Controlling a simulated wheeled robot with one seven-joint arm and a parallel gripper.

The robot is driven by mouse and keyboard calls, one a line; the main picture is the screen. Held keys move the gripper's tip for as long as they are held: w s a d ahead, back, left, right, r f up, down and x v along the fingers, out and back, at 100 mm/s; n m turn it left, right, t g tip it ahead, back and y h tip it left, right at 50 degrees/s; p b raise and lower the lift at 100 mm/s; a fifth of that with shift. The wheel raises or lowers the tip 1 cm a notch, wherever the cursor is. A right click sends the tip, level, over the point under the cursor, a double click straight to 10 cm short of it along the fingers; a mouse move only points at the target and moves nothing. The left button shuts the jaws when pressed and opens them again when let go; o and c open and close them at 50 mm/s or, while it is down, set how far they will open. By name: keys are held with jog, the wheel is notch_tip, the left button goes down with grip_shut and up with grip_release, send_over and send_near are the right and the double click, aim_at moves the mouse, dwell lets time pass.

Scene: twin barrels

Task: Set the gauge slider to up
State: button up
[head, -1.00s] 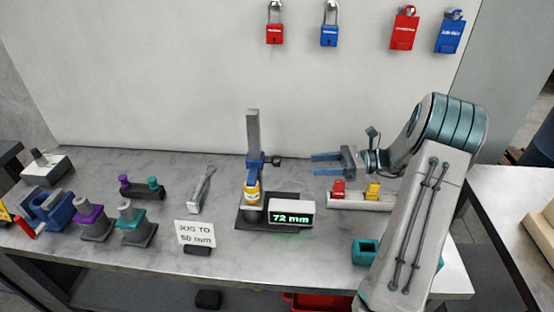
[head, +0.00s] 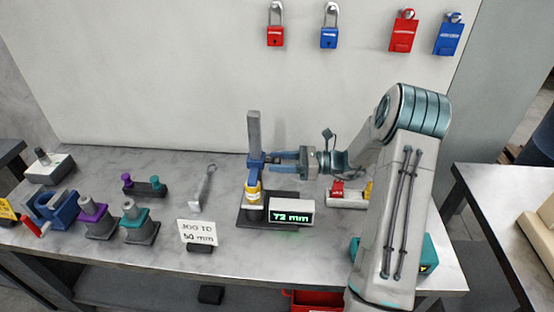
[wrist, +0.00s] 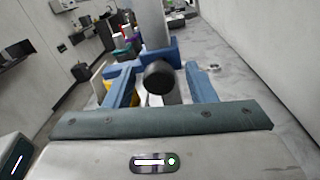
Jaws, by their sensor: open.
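The gauge stands on a dark base at the middle of the bench, with an upright grey post (head: 254,135) and a blue slider (head: 255,162) on it. A yellow part sits below the slider. Its display (head: 290,216) reads 72 mm. A sign (head: 197,232) in front appears to say jog to 50 mm. My gripper (head: 279,161) is open at the slider's right side. In the wrist view the slider's round black knob (wrist: 159,77) lies between my two blue fingers (wrist: 161,88). I cannot tell whether the fingers touch it.
A rail with red (head: 337,189) and yellow blocks lies under my arm. A teal box (head: 428,254) is at the front right. Purple and teal posts, a blue holder (head: 54,209) and a wrench-like tool (head: 204,187) stand to the left. Padlocks hang on the back wall.

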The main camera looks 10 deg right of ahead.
jog(key=shift+w+a, duration=0.1)
jog(key=shift+a, duration=0.2)
grip_shut()
notch_tip(320, 180, up, 10)
jog(key=p, duration=0.6)
jog(key=shift+w+r+p, duration=0.1)
jog(key=shift+r+p, duration=0.1)
jog(key=shift+p, duration=0.2)
grip_release()
jog(key=shift+r, duration=0.1)
